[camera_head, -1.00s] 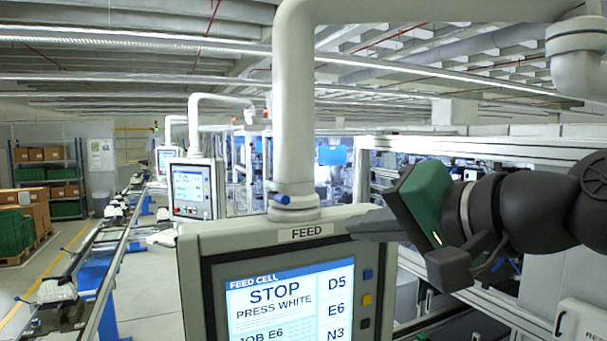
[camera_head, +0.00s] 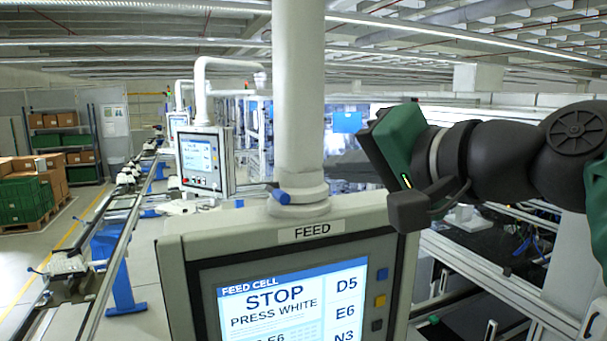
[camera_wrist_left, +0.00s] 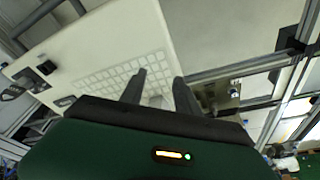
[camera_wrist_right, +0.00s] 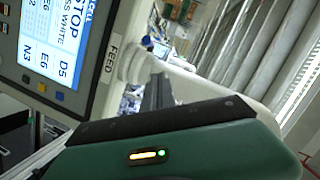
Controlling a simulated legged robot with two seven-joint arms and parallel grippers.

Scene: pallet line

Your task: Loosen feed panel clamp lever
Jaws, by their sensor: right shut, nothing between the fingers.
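The blue clamp lever (camera_head: 281,196) sits on the collar at the foot of the light vertical pipe (camera_head: 299,110), above the FEED panel (camera_head: 180,262). It points to the left and also shows as a small blue piece in the right wrist view (camera_wrist_right: 147,43). My right gripper (camera_head: 335,168) is just right of the pipe, above the panel's top edge, with its fingers together and empty (camera_wrist_right: 160,82). I cannot tell if the fingertips touch the pipe. My left gripper (camera_wrist_left: 155,85) is out of the head view; its fingers are apart in front of a white keyboard panel.
A conveyor line (camera_head: 105,235) runs back on the left. Further panels on bent pipes (camera_head: 202,155) stand behind. Green crates and boxes (camera_head: 25,190) are at far left. A machine frame (camera_head: 500,290) lies to the right, beneath my right arm.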

